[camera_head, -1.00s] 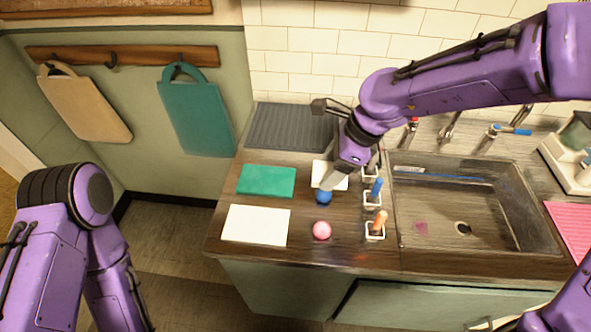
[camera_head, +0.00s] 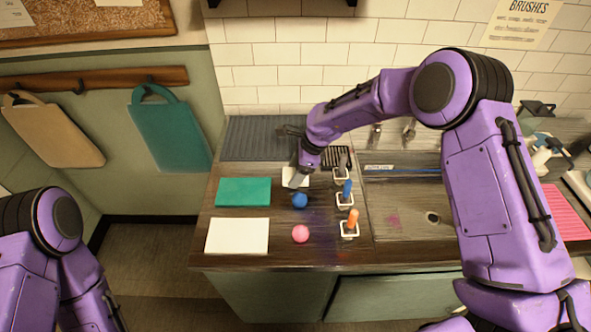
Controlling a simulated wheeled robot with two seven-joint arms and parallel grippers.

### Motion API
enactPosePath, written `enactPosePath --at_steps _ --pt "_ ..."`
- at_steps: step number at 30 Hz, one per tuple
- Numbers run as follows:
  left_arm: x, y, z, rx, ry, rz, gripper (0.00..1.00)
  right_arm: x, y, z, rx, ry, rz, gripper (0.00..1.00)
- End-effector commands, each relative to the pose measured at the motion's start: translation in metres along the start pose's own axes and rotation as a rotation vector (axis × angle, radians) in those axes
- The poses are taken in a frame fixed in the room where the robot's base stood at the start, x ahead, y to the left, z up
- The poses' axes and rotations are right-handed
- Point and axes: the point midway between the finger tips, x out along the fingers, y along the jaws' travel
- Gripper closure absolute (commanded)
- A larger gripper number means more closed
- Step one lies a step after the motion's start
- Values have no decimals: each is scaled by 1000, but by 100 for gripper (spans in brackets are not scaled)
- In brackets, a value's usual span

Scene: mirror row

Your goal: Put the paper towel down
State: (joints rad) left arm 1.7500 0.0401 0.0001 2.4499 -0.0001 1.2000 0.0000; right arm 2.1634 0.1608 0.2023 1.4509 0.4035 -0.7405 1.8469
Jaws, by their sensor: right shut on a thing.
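My right gripper (camera_head: 297,182) points down over the counter (camera_head: 275,256), left of the sink. A blue ball (camera_head: 300,200) sits just in front of the gripper. A larger white sheet (camera_head: 237,236) lies flat at the front left of the counter. My left arm shows at the lower left, but its gripper is out of view.
A teal cloth (camera_head: 243,191) lies left of the blue ball, and a grey mat (camera_head: 258,138) lies behind it. A pink ball (camera_head: 300,234) sits near the front edge. Holders with an orange-handled brush (camera_head: 352,220) and a blue-handled brush (camera_head: 347,190) stand beside the sink (camera_head: 405,215).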

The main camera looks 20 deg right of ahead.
Motion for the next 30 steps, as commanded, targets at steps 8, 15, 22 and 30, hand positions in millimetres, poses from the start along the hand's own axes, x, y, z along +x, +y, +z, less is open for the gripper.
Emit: enactPosePath --at_steps 8,15,22,30 --pt "0 0 0 0 0 0 100 2 0 -1 0 0 1 10" --pt "0 0 0 0 0 0 100 2 0 -1 0 0 1 10" --pt "0 0 0 0 0 0 100 2 0 0 0 0 1 10" --pt "9 1 4 0 0 0 100 -44 -1 0 -1 -1 -4 10"
